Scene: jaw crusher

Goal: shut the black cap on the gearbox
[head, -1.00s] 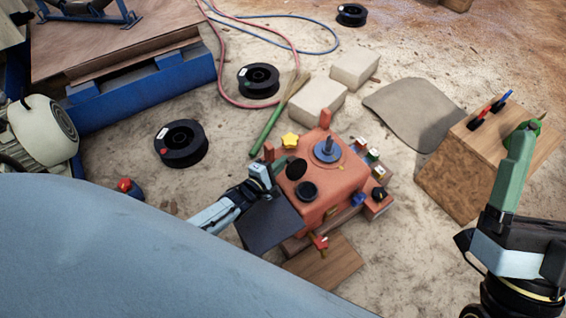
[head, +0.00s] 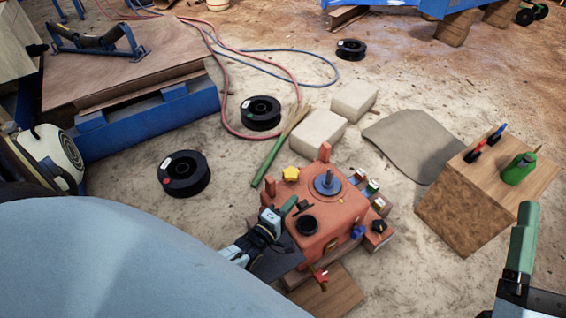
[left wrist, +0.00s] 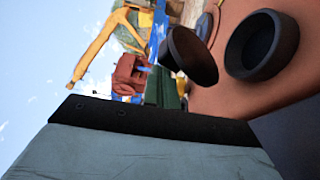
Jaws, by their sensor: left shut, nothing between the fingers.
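The orange gearbox (head: 338,215) stands on wood in the lower middle of the head view. Its round black filler opening (head: 307,225) is uncovered. The black cap (head: 304,205) stands tilted up beside the opening, at its far edge. In the left wrist view the cap (left wrist: 192,56) is a dark tilted disc, apart from the ring-shaped opening (left wrist: 262,45). My left gripper (head: 288,206) is shut and empty, its green fingertips just left of the cap; whether they touch it is unclear. My right gripper (head: 523,237) is at the right edge, its jaw opening not readable.
A yellow star knob (head: 290,174) and a blue disc with a shaft (head: 327,182) stand on the gearbox. A wooden box (head: 480,205) with a green bottle (head: 519,169) is at the right. Pale blocks (head: 318,132) and black spools (head: 184,173) lie behind.

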